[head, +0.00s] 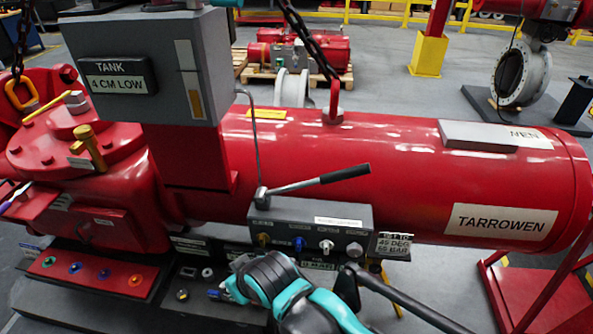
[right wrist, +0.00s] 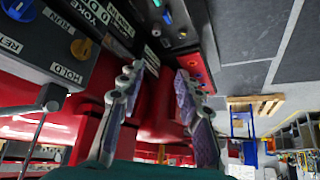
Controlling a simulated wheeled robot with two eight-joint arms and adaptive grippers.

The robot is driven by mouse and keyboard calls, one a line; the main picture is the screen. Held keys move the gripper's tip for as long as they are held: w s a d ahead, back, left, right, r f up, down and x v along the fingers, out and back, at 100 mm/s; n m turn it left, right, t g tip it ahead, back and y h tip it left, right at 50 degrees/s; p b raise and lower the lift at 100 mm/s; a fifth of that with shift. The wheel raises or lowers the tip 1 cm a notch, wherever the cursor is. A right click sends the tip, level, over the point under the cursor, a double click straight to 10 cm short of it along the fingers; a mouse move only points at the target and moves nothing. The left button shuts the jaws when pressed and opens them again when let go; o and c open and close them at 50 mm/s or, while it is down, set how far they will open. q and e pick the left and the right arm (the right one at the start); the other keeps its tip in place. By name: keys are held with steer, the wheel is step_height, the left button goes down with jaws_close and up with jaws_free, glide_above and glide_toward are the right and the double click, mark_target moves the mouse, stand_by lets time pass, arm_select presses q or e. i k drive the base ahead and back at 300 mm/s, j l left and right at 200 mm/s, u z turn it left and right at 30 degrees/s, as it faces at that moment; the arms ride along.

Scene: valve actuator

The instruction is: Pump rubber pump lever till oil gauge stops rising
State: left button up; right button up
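The pump lever (head: 345,174) has a black grip on a metal rod. It rises to the right from a pivot on top of the grey control box (head: 285,222). The lever's pivot also shows at the left of the right wrist view (right wrist: 50,98). The grey tank (head: 140,70) is labelled "4 CM LOW". Its upright gauge strip (head: 194,95) shows a yellowish lower part. My right gripper (right wrist: 160,74) is open and empty, with red metal and small knobs beyond its fingers. In the head view my teal-and-black right arm is below the control box. My left gripper is out of view.
A large red cylinder (head: 400,170) labelled "TARROWEN" runs behind the box. A black bar (head: 405,300) slants down beside my arm. A lower panel with knobs (head: 100,275) is at left. A chain (head: 305,35) hangs to a red lifting eye.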

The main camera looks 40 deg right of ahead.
mark_target(364, 169)
steer(key=z, duration=1.55)
steer(key=i+l+u, duration=0.2)
steer(key=i+l, duration=0.1)
steer(key=l, duration=0.1)
